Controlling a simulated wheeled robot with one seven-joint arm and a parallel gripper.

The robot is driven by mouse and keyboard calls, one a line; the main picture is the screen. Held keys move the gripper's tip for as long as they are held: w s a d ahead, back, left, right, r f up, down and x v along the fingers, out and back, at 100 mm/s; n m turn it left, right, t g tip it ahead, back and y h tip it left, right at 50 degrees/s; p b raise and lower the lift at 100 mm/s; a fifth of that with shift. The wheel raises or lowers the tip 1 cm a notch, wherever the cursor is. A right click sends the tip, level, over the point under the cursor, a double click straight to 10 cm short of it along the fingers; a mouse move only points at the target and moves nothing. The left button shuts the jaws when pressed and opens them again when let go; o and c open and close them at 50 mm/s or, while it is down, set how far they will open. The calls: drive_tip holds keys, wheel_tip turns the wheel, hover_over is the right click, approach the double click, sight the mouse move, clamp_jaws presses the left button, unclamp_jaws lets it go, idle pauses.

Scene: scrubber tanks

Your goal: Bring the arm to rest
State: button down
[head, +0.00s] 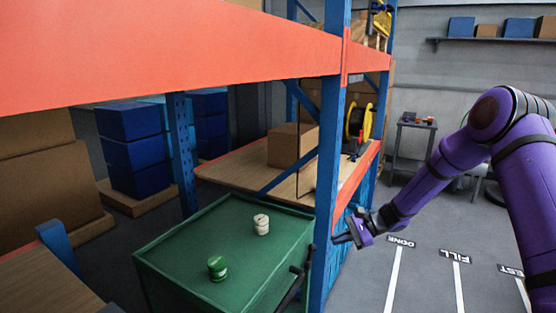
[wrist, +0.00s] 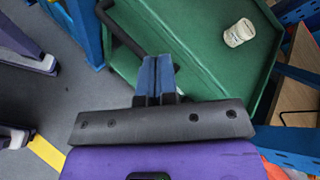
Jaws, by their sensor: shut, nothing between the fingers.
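My purple arm reaches in from the right in the head view.
The green cart (head: 170,250) carries a white container (head: 261,224) and a green container (head: 217,268). A blue rack post (head: 328,150) and orange beam (head: 150,50) stand close to my arm. Grey floor (head: 425,270) with marked lanes is clear at right.

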drive_tip(key=s+d+r+n+h, duration=0.2)
drive_tip(key=s+r+n+h, duration=0.2)
drive_tip(key=s+r, duration=0.65)
drive_tip(key=s+d+r+n+h, duration=0.3)
drive_tip(key=s+r, duration=0.5)
drive_tip(key=r, duration=0.6)
drive_tip(key=s+d+r+n+t+h, duration=0.1)
drive_tip(key=s+d+r+t+h, duration=0.1)
drive_tip(key=s, duration=0.5)
drive_tip(key=s+d+r+n+t+h, duration=0.1)
drive_tip(key=s+d+r+h, duration=0.1)
drive_tip(key=s, duration=0.5)
drive_tip(key=s+d+r+n+t+h, duration=0.2)
drive_tip(key=s+r, duration=0.1)
drive_tip(key=s, duration=0.4)
drive_tip(key=shift+d+r+t, duration=0.3)
drive_tip(key=shift+d+r, duration=0.05)
drive_tip(key=shift+d, duration=0.05)
drive_tip(key=shift+s, duration=0.1)
